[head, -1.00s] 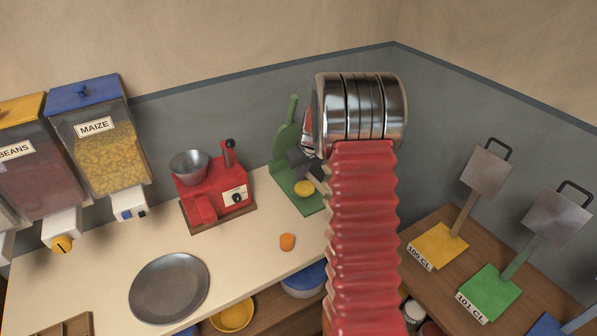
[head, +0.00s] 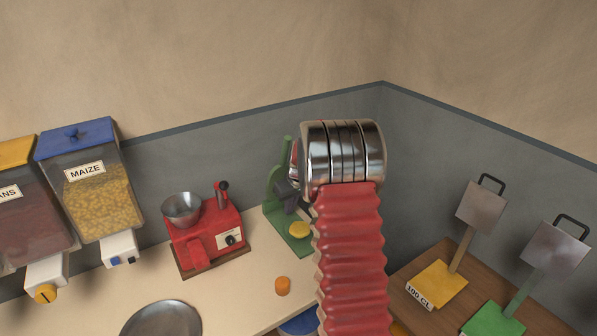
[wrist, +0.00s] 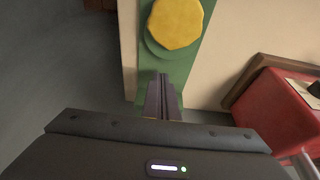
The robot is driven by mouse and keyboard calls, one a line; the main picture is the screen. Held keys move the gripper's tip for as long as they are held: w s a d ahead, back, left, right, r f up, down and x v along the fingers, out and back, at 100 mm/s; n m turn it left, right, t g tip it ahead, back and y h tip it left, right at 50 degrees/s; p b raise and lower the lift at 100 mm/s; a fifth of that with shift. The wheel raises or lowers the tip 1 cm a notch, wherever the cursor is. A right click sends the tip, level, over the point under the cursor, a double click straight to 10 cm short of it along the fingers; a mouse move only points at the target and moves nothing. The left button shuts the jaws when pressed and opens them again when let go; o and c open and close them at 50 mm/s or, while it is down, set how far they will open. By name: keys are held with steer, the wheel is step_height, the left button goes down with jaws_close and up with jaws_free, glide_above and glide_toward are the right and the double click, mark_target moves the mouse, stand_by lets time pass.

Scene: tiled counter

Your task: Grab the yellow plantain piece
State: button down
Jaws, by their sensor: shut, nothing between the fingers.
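The yellow plantain piece (head: 299,230) is a thick yellow disc lying on a green board (head: 275,233). It also shows in the wrist view (wrist: 176,22), near the top edge, on the same green board (wrist: 181,68). My gripper (wrist: 164,78) is shut and empty. Its fingertips point towards the yellow piece and are apart from it in the picture. In the head view, the dark part of my gripper shows just above and left of the piece, partly hidden by the metal cuff and red sleeve of my arm.
An orange piece (head: 282,286) lies on the counter (head: 240,296) in front of the board. A red grinder (head: 208,240) stands left of the board, and a metal plate (head: 160,320) at front left. The grey wall (head: 420,150) closes in behind.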

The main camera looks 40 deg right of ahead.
step_height(320, 180, up, 18)
glide_above(303, 229)
steer(key=w, duration=0.2)
steer(key=shift+w+d+r, duration=0.1)
steer(key=shift+d+r, duration=0.05)
steer(key=c, duration=2.5)
jaws_free()
steer(key=shift+c, duration=0.2)
steer(key=shift+o, duration=0.7)
steer(key=shift+f, duration=0.25)
steer(key=o, duration=0.5)
steer(key=s+f, duration=0.1)
steer(key=s+f+g, duration=0.1)
steer(key=f, duration=0.1)
steer(key=s+f+g, duration=0.1)
steer(key=f, duration=0.1)
steer(key=shift+s+a+f, duration=0.1)
steer(key=shift+s+a, duration=0.1)
steer(key=shift+a, duration=0.1)
steer(key=shift+c, duration=0.2)
steer(key=o, duration=0.6)
steer(key=shift+f, duration=0.15)
steer(key=o, duration=0.6)
steer(key=f, duration=0.5)
steer(key=w+f, duration=0.1)
steer(key=f, duration=0.1)
steer(key=shift+f, duration=0.25)
steer(key=shift+w+f, duration=0.1)
steer(key=shift+f, duration=0.25)
